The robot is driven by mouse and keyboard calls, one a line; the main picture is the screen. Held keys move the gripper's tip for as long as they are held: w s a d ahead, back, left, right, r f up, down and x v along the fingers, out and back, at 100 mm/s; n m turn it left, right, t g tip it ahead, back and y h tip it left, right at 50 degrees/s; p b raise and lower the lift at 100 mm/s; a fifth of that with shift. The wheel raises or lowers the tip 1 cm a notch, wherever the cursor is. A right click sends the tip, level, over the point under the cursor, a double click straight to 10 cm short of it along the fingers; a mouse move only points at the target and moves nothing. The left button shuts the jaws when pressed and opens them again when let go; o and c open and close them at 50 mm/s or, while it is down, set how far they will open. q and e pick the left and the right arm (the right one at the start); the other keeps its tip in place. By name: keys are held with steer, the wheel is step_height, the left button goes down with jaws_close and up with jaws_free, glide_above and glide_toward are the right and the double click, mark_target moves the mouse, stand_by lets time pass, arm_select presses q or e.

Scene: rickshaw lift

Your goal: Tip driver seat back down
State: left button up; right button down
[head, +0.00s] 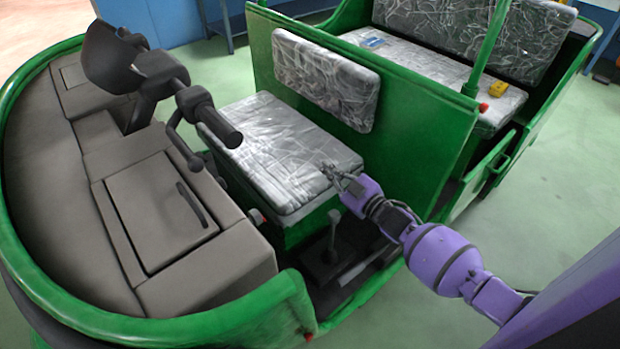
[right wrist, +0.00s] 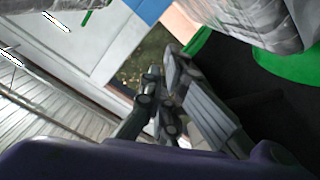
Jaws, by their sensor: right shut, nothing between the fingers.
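The driver seat (head: 285,150) is a cushion wrapped in shiny clear plastic, lying about level over its green box in the head view. Whether it rests fully on the box I cannot tell. Its plastic-wrapped backrest (head: 325,80) is fixed to the green partition behind. My right gripper (head: 328,170) is at the right part of the seat cushion, over its top in the picture; contact is unclear. In the right wrist view its dark fingers (right wrist: 165,85) are shut and empty. A plastic-wrapped surface (right wrist: 285,18) shows at the upper right there. My left gripper is not in view.
The dashboard (head: 130,200) and steering handle (head: 205,115) stand left of the seat. A floor lever (head: 334,235) rises in front of it. The green partition (head: 415,125) separates the rear bench, where a yellow object (head: 498,88) lies. Green floor (head: 560,185) is open at right.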

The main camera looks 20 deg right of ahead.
arm_select(q)
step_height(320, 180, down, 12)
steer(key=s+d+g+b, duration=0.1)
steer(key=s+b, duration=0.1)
steer(key=b, duration=1)
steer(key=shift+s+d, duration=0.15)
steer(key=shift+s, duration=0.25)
arm_select(e)
steer(key=w+d+f+m, duration=0.3)
steer(key=d+f+m, duration=0.3)
steer(key=d+f, duration=0.4)
step_height(320, 180, down, 4)
steer(key=shift+d+r, duration=0.15)
steer(key=shift+r, duration=0.05)
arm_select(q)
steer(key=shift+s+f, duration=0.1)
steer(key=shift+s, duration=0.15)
arm_select(e)
steer(key=shift+f, duration=0.15)
